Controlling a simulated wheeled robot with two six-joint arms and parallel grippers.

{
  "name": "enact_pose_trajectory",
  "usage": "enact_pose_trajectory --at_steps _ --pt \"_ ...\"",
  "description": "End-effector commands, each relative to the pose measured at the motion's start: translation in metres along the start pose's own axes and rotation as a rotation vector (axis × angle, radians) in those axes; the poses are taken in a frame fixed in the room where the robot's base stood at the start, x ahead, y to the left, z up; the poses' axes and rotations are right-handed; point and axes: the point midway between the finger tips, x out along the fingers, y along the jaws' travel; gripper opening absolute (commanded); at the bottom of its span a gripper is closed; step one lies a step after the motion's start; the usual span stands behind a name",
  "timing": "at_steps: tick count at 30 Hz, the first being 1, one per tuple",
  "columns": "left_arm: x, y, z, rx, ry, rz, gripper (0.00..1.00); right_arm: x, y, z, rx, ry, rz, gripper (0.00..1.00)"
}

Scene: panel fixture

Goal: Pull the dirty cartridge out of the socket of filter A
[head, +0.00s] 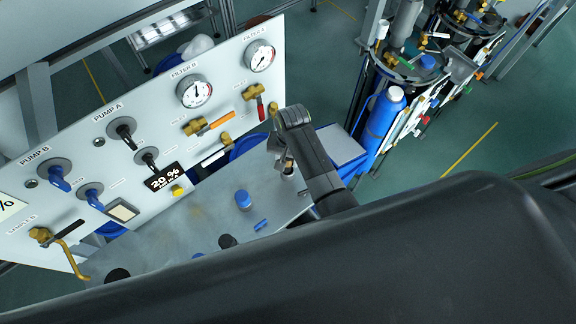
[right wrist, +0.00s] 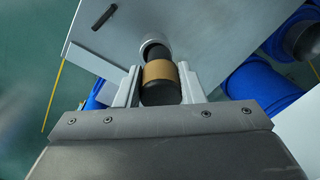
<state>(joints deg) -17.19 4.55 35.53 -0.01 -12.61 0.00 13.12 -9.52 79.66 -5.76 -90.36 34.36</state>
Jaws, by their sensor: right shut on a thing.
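The cartridge (right wrist: 159,78), a dark cylinder with a tan band, shows in the right wrist view. Its far dark end meets the grey ring of a socket (right wrist: 154,44); I cannot tell how deep it sits. My right gripper (right wrist: 160,86) is shut on the cartridge, with one pale finger on each side of it. In the head view my right gripper (head: 284,153) is at the right end of the grey shelf, below the panel, and largely hides the cartridge. My left gripper is not in view.
The white panel (head: 150,150) carries gauges, knobs and valve handles close behind my right gripper. A blue bin (head: 340,150) and a blue bottle (head: 385,115) are to the right.

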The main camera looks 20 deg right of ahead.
Motion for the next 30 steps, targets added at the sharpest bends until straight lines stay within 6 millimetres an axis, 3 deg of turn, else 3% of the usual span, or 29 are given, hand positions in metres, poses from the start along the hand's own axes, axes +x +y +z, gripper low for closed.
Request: enact_pose_trajectory --at_steps 30 --pt "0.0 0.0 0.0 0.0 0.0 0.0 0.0 -0.013 0.0 0.0 0.0 0.001 0.001 0.08"
